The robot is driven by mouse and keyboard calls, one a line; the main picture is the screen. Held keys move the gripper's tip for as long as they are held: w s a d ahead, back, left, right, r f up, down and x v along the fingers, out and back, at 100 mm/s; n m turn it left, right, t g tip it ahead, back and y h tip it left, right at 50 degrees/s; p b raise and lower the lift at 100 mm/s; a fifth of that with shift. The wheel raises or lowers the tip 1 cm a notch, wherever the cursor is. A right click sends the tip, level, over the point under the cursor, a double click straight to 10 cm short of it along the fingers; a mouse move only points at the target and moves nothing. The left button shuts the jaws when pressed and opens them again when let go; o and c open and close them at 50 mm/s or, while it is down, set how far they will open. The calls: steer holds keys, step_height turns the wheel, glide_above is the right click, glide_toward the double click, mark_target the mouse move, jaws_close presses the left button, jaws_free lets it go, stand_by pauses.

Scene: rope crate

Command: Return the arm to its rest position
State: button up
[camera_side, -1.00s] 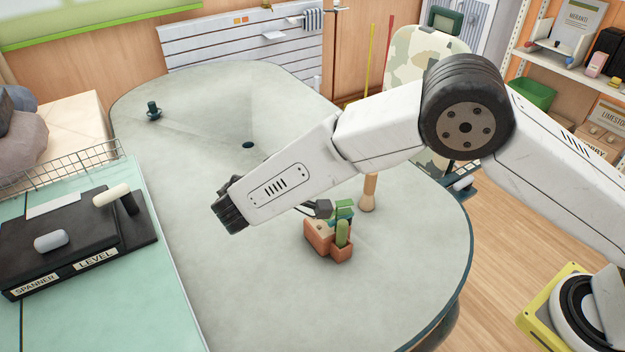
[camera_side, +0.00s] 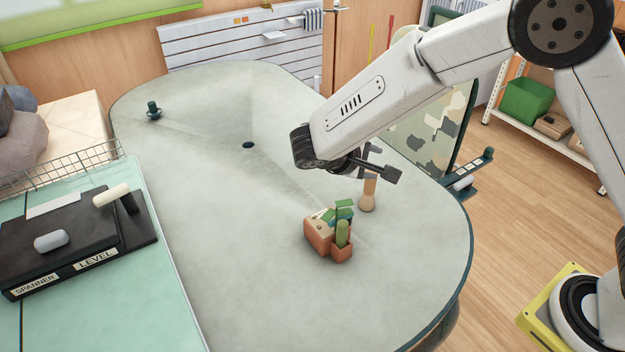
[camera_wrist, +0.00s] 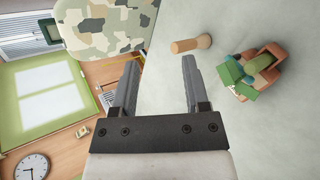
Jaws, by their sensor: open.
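My gripper (camera_side: 382,163) is open and empty, raised above the grey table (camera_side: 270,260). Its two fingers also show spread apart in the wrist view (camera_wrist: 160,85), with nothing between them. In the side view it hangs over the right part of the table, above and to the right of a small terracotta crate (camera_side: 317,235) with green items in it. A wooden peg-like post (camera_side: 368,195) stands just below and behind the gripper. In the wrist view the post (camera_wrist: 190,44) lies beyond the fingertips and the crate (camera_wrist: 272,50) is to the right.
A black holder (camera_side: 65,255) labelled SPANNER and LEVEL stands on the mint surface at left, by a wire rack (camera_side: 70,168). A small dark green fitting (camera_side: 153,110) is at the table's far left. A camouflage-patterned panel (camera_side: 430,130) stands behind the right edge. The table's middle is clear.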

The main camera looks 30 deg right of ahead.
steer(key=s+d+m+t+y, duration=0.1)
steer(key=s+d+m+y, duration=0.1)
steer(key=s+y, duration=0.3)
steer(key=s+d+f+m+y, duration=0.1)
steer(key=s+d+m+y, duration=0.2)
steer(key=s, duration=0.6)
steer(key=d+y, duration=0.2)
steer(key=y, duration=0.1)
steer(key=shift+s+d+f+t, duration=0.2)
steer(key=shift+s+f+t, duration=0.05)
steer(key=shift+s+t, duration=0.15)
